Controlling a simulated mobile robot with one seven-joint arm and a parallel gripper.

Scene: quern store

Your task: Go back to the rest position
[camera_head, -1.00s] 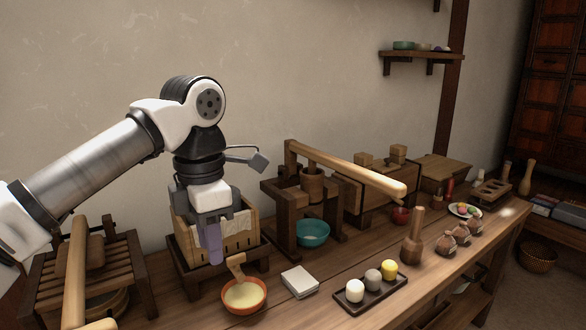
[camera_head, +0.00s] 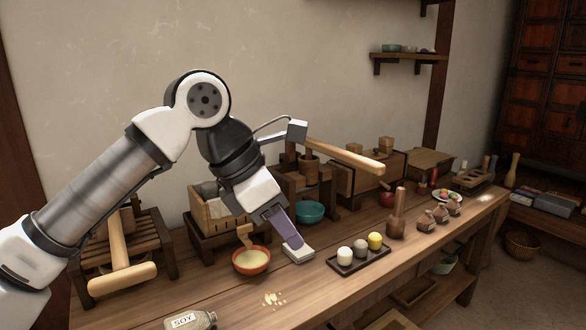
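My gripper (camera_head: 290,232) is at the end of my bent arm, over the wooden bench (camera_head: 215,300), pointing down and to the right.
A dark tray (camera_head: 346,268) with three small round pieces lies right of the stack. Wooden presses and a box (camera_head: 213,222) stand behind.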

